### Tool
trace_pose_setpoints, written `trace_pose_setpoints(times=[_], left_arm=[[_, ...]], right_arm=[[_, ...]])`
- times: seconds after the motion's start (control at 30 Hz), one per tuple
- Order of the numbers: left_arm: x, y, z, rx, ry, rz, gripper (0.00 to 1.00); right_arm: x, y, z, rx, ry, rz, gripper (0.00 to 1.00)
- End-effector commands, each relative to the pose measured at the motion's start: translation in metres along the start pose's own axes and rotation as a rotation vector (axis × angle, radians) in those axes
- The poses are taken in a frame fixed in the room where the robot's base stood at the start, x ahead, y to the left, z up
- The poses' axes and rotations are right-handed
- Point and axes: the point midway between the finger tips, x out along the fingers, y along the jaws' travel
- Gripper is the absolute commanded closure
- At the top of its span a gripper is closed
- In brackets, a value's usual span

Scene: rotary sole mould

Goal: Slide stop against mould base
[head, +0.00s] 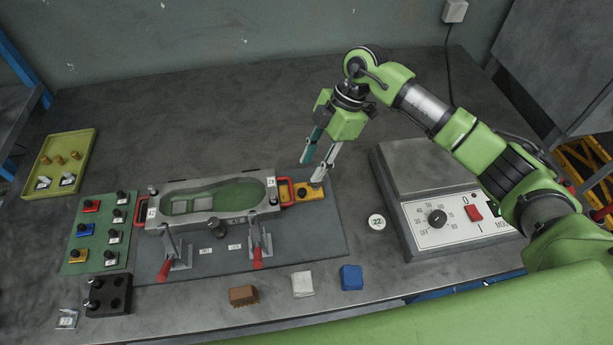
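The mould base (176,226) is a grey plate with a green sole-shaped cavity, lying on a dark fixture board with a red handle at each end. A yellow stop block (309,193) with a dark knob sits at the right end of the base, by the right red handle (286,190). Whether it touches the base is unclear. My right gripper (311,172) points down just above the stop, its teal and pale fingers spread apart with nothing visible between them. My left gripper is not in view.
Two red-handled toggle clamps (258,249) stand along the front of the base. A grey heater box (450,219) stands to the right. A brush (243,295), white cloth (302,284) and blue block (351,277) lie in front.

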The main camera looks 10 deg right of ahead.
Motion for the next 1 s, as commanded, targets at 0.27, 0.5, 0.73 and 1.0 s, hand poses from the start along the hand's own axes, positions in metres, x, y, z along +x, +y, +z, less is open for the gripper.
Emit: trace_pose_setpoints(times=[0.27,0.5,0.73,1.0], left_arm=[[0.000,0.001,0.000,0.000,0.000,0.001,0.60],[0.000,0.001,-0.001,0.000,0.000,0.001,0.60],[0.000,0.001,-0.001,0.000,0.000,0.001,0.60],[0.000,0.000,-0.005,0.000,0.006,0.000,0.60]], right_arm=[[-0.037,0.000,0.000,0.000,0.000,0.000,0.67],[-0.041,0.000,-0.001,0.001,0.000,-0.001,0.67],[-0.041,0.000,-0.001,0.000,0.000,-0.001,0.67],[-0.041,0.000,-0.001,0.000,0.000,-0.001,0.67]])
